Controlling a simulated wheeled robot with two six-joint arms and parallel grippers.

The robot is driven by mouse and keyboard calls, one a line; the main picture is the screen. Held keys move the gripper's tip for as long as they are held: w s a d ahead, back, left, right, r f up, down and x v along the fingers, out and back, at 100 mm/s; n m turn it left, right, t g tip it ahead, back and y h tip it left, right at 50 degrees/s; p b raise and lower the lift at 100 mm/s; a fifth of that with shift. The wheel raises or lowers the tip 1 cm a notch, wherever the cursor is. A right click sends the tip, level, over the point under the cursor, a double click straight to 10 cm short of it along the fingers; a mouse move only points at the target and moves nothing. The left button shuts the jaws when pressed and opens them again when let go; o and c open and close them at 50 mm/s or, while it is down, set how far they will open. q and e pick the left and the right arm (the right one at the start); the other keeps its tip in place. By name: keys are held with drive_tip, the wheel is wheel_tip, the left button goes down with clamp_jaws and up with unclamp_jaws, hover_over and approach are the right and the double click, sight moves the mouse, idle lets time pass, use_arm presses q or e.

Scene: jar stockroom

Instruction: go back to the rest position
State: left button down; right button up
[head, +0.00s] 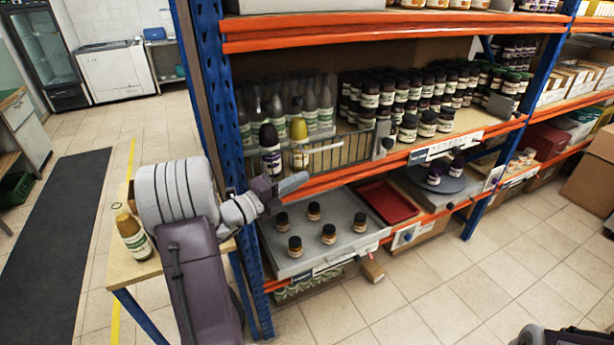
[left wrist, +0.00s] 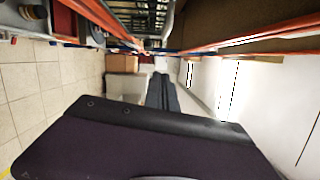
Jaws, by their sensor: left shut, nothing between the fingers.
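My left arm comes in from the left in the head view, in front of the blue rack post. My left gripper (head: 292,184) is shut and empty. It is in front of the rack, around the height of the orange middle shelf edge, below a wire basket (head: 343,153). A dark purple part of my own body fills the lower left wrist view. My right gripper cannot be made out; only a dark part of mine shows at the bottom right corner of the head view.
A dark-capped bottle (head: 270,150) and a yellow-capped bottle (head: 299,144) stand just above my gripper. Below it, several small jars stand on a grey tray (head: 291,262) beside a red tray (head: 388,203). A bottle (head: 133,238) stands on a side table.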

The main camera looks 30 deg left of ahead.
use_arm(q)
drive_tip(key=d+r+m+g+h, duration=0.2)
drive_tip(key=d+m+g+h, duration=0.3)
drive_tip(key=d, duration=1)
drive_tip(key=s+d+f+m+g+h, duration=0.2)
drive_tip(key=s+d+f+m+g, duration=0.2)
drive_tip(key=s+d+m+g, duration=0.55)
drive_tip(key=s+d+f+m+g+y, duration=0.3)
drive_tip(key=s+d+f+m+y, duration=0.15)
drive_tip(key=s+f+m, duration=0.55)
drive_tip(key=s+a+f+m+g+y, duration=0.1)
drive_tip(key=s+a+f+m+y, duration=0.3)
drive_tip(key=s+m, duration=0.15)
drive_tip(key=w+a+f+m+t+y, duration=0.1)
drive_tip(key=w+a+m+y, duration=0.1)
drive_tip(key=a+m, duration=0.3)
drive_tip(key=w+a+f+m+t+y, duration=0.1)
drive_tip(key=a+m, duration=0.5)
drive_tip(key=m, duration=0.6)
drive_tip(key=shift+w+f+m+t+y, duration=0.35)
drive_tip(key=shift+w+f+y, duration=0.35)
drive_tip(key=shift+w+y, duration=0.3)
